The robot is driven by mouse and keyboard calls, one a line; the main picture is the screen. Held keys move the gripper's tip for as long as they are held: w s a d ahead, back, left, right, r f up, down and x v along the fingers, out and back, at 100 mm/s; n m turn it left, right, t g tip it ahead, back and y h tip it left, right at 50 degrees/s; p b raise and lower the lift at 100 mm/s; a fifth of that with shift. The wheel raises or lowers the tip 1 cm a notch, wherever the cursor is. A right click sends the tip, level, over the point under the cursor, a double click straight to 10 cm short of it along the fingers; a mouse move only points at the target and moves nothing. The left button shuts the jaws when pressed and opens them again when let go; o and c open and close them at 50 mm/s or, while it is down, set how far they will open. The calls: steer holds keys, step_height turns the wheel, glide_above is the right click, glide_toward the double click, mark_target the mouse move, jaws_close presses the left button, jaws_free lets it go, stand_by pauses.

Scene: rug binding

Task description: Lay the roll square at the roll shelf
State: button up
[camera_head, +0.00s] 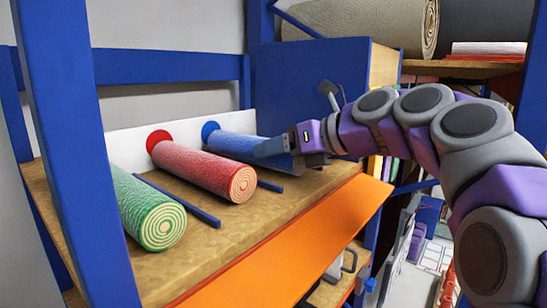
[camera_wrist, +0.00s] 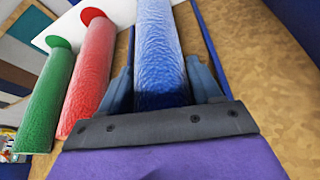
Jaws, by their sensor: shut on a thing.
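A blue roll (camera_head: 235,145) lies on the wooden roll shelf (camera_head: 215,250), at the right of the row. Its far end is near a blue disc (camera_head: 209,130) on the white back board. In the wrist view the blue roll (camera_wrist: 160,50) runs away from me between two thin blue divider strips. My gripper (camera_head: 278,150) is shut on the near part of the blue roll; in the wrist view its fingers (camera_wrist: 160,92) sit on both sides of it.
A red roll (camera_head: 203,170) and a green roll (camera_head: 146,210) lie to the left, separated by a blue strip (camera_head: 176,200). An orange lip (camera_head: 290,250) runs along the shelf front. Blue posts (camera_head: 75,130) frame the shelf. A blue-sided box (camera_head: 300,80) stands behind at the right.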

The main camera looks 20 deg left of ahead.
steer(key=shift+d+f, duration=0.25)
steer(key=shift+d, duration=0.3)
steer(key=shift+s+d+r, duration=0.1)
steer(key=shift+s+d, duration=0.05)
steer(key=shift+d, duration=0.3)
steer(key=shift+a, duration=0.2)
steer(key=o, duration=1.1)
steer(key=shift+a+f, duration=0.2)
steer(key=shift+a, duration=0.75)
steer(key=shift+c, duration=0.2)
steer(key=shift+o, duration=1.4)
steer(key=shift+a+f, duration=0.1)
steer(key=shift+a, duration=0.5)
steer(key=shift+d, duration=0.5)
steer(key=v, duration=1.3)
steer(key=shift+w+d, duration=0.25)
steer(key=shift+d, duration=0.2)
